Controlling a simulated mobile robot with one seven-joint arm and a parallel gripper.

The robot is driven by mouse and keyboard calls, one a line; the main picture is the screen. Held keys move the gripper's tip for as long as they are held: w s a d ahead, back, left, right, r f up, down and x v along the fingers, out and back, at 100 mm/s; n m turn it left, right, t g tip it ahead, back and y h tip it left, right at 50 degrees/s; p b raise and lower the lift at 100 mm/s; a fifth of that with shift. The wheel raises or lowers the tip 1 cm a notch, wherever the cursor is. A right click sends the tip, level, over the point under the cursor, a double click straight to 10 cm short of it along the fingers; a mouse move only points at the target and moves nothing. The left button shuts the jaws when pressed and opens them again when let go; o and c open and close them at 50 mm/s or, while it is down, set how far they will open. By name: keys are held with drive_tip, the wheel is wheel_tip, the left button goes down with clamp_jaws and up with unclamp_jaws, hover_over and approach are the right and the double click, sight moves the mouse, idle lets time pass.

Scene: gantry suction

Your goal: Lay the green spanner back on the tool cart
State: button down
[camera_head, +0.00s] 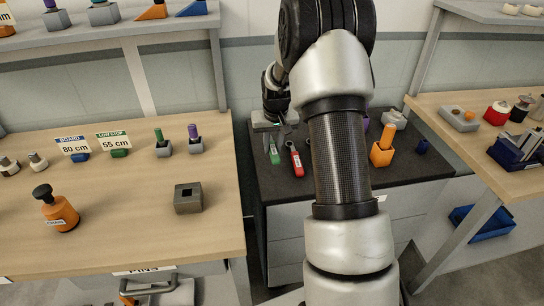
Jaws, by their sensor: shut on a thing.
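The green spanner (272,151) shows at the back left of the tool cart's dark top (262,184), with its green handle toward me. My gripper (268,128) is at the spanner's far end and is shut on it. My wrist and the gripper body hide most of the grip. I cannot tell whether the spanner touches the cart top or is held just above it. A red-handled tool (295,160) lies close to its right.
An orange holder (382,153) stands on the cart's right side, partly beside my arm. A wooden bench (120,215) with a grey block (188,198) and an orange bottle (59,212) is at left. Another bench (460,135) is at right. The cart's front left top is clear.

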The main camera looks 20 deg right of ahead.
drive_tip(key=shift+f, duration=2.1)
drive_tip(key=c, duration=1.5)
unclamp_jaws()
drive_tip(key=shift+f+b, duration=0.1)
drive_tip(key=shift+b, duration=0.2)
drive_tip(key=shift+c, duration=0.2)
